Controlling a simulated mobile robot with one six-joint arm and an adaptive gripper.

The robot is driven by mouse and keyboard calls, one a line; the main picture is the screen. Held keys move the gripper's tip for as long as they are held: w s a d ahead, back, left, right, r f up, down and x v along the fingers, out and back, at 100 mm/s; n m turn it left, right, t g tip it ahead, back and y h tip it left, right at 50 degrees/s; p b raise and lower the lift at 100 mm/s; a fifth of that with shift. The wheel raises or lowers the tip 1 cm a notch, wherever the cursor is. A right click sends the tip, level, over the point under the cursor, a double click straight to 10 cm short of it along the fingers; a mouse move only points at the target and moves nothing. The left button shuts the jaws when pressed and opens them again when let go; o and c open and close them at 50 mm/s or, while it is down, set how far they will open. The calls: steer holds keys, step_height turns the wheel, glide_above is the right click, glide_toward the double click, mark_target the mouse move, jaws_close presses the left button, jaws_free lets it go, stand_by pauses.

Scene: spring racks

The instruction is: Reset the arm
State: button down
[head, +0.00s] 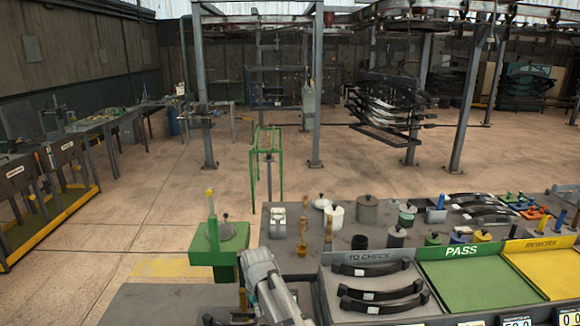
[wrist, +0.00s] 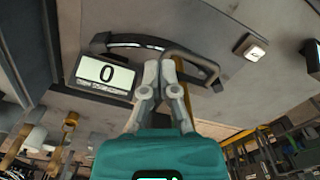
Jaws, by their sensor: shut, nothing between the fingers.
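My gripper (wrist: 164,68) shows in the wrist view with its two grey fingers together and nothing between them. Its teal body fills the bottom of that view. The fingertips are in front of a grey surface, close to a dark curved bar (wrist: 190,56); I cannot tell whether they touch it. In the head view a grey link of my arm rises at the bottom centre, left of the TO CHECK tray (head: 328,285). My fingers cannot be made out in the head view.
In the wrist view a display (wrist: 104,75) reads 0. In the head view the TO CHECK tray holds dark leaf springs (head: 383,289). The green PASS tray (head: 475,280) and yellow REWORK tray (head: 545,262) adjoin it. A green stand (head: 221,243) is at left. Weights crowd the bench behind.

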steer(key=s+d+m, duration=0.3)
steer(key=s+d, duration=0.2)
steer(key=d, duration=0.8)
steer(key=s+d+f+m+b, duration=0.1)
steer(key=s+d+m, duration=0.2)
steer(key=d, duration=1.1)
steer(key=s, duration=0.2)
steer(key=shift+s, duration=0.4)
